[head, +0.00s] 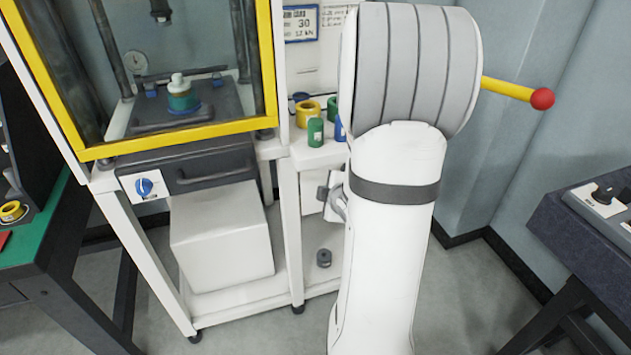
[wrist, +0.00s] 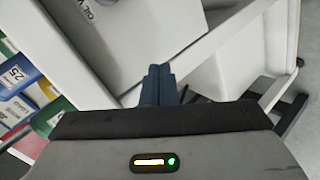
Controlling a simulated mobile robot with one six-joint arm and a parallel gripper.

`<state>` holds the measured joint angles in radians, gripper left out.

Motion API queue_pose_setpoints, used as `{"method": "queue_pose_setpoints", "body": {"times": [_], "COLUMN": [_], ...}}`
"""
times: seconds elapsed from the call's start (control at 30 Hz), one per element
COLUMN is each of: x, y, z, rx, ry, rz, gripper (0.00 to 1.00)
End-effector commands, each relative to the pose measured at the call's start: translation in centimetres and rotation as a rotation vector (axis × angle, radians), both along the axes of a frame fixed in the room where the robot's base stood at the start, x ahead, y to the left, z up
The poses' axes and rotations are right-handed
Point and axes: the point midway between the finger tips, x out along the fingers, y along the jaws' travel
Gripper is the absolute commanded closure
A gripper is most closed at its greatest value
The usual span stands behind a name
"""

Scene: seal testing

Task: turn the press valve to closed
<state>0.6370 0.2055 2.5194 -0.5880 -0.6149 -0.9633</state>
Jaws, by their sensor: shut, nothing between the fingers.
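A blue rotary knob (head: 144,187) sits on a small white plate at the front left of the press (head: 107,165), below its yellow-framed window. It is the only valve-like knob I can make out on the press; its marks are too small to read. My gripper (wrist: 158,72) shows in the wrist view with its dark blue fingers together and nothing between them. The blue knob is not visible in the wrist view. In the head view my arm hides my gripper.
A yellow lever with a red ball (head: 542,98) sticks out right of my arm. A pale box (head: 222,240) stands under the press. A dark table (head: 590,245) is at right. Bare floor lies between.

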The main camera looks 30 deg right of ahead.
Motion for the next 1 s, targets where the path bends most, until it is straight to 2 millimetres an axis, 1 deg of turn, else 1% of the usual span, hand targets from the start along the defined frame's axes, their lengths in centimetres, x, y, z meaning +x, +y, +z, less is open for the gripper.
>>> {"method": "queue_pose_setpoints", "body": {"times": [0.03, 0.1, 0.2, 0.3, 0.4, 0.5, 0.6, 1.0], "x": [-0.3, -0.6, -1.5, -2.8, -4.0, -4.9, -5.4, -5.3], "y": [-1.3, -2.3, -3.5, -4.2, -4.7, -5.1, -5.2, -5.2], "z": [-3.0, -4.9, -7.0, -8.3, -8.9, -9.0, -8.9, -8.7], "rx": [-0.042, -0.113, -0.206, -0.286, -0.349, -0.391, -0.414, -0.419], "ry": [-0.035, -0.108, -0.221, -0.329, -0.419, -0.480, -0.511, -0.519], "rz": [0.042, 0.113, 0.189, 0.230, 0.244, 0.244, 0.242, 0.243], "gripper": [1.00, 1.00, 1.00, 1.00, 1.00, 1.00, 1.00, 1.00]}}
